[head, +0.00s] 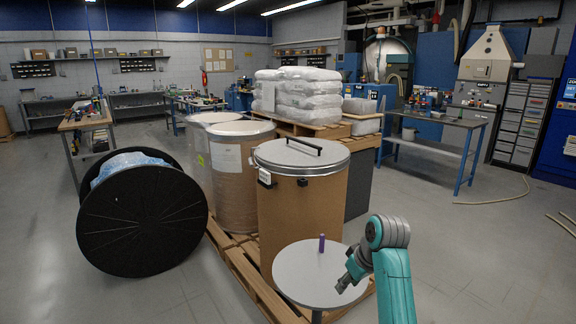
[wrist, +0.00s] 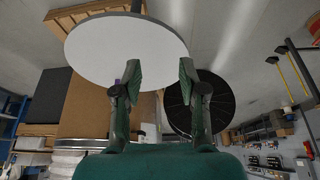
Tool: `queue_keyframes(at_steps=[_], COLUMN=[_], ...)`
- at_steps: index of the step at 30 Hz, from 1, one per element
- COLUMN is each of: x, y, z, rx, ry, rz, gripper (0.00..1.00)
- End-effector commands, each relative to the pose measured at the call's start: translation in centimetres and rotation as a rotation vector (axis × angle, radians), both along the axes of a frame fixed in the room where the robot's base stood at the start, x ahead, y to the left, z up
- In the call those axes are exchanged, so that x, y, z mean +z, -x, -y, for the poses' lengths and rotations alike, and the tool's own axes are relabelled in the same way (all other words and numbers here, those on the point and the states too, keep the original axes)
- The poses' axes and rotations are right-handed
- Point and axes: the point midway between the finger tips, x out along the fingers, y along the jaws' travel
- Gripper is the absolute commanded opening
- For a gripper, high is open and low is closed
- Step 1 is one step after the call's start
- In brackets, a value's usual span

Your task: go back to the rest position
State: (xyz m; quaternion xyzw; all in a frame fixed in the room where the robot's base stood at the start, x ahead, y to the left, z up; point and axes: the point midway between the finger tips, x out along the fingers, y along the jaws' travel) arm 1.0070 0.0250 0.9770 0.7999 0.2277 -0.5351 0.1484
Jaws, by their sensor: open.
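My gripper (head: 347,282) is at the right side of a round light-grey table in the head view. In the wrist view my gripper (wrist: 160,74) has its two fingers spread apart, with nothing between them. A small purple cylinder (head: 322,243) stands upright near the far edge of the round table (head: 300,275), apart from my gripper. In the wrist view the round tabletop (wrist: 115,42) shows upside down, and only a bit of purple shows by the left finger.
A brown drum (head: 300,215) with a grey lid and handle stands just behind the round table on a wooden pallet (head: 245,275). More drums stand behind it. A large black reel (head: 140,222) stands at left. The floor at right (head: 470,250) is clear.

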Motion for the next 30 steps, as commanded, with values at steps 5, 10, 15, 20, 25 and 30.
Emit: queue_keyframes(at_steps=[5,10,15,20,25,30], x=[-1.8,-3.6,-6.2,-9.6,-14.5,-19.3], y=[0.4,0.9,1.7,3.0,5.7,9.5], z=[0.0,-0.1,-0.1,-0.1,-0.1,0.0], rx=[-0.016,-0.034,-0.058,-0.092,-0.143,-0.203], ry=[-0.005,-0.010,-0.017,-0.026,-0.040,-0.054], rz=[0.011,0.027,0.050,0.078,0.126,0.190], gripper=[0.42,0.42,0.42,0.42,0.42,0.42])
